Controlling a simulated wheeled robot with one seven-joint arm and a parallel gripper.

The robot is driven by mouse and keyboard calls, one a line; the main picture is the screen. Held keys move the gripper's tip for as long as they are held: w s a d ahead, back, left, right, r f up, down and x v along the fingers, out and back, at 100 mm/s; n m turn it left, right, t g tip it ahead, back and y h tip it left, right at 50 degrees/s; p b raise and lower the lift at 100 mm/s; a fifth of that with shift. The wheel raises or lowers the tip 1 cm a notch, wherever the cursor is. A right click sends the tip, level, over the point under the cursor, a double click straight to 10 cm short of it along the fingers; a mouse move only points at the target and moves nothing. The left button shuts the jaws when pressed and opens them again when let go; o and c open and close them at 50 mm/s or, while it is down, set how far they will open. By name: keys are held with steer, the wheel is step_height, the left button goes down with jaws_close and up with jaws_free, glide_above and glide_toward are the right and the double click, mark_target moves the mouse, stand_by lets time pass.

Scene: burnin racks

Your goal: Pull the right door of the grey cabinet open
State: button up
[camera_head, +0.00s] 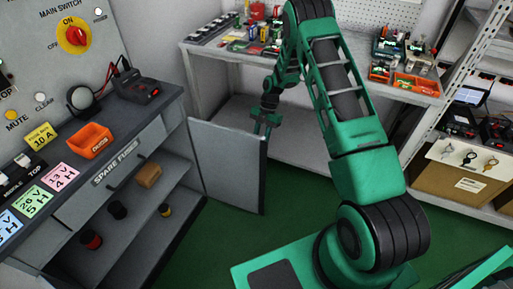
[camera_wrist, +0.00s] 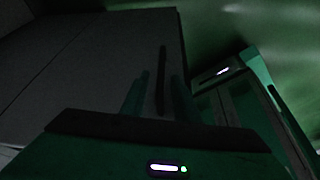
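The grey cabinet (camera_head: 150,137) stands at the left with its shelved inside showing. Its right door (camera_head: 222,160) stands swung wide out from the cabinet's right side, inner face toward the head camera. My gripper (camera_head: 263,127) is at the top corner of the door's free edge, partly behind it. In the wrist view the door (camera_wrist: 95,65) is a dim grey panel. A dark upright bar, seemingly the handle (camera_wrist: 162,70), shows between the two fingers of my gripper (camera_wrist: 157,98), with gaps on both sides. The fingers look open; contact with the door is unclear.
An orange bin (camera_head: 90,141) and meters stand on the cabinet top. Spools and a box (camera_head: 149,176) sit on its shelves. A grey workbench (camera_head: 225,57) is behind the door; a shelf with a cardboard box (camera_head: 455,182) stands at right. Green floor (camera_head: 220,235) is clear before the door.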

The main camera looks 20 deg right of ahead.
steer(key=v, duration=0.8)
steer(key=shift+r, duration=0.3)
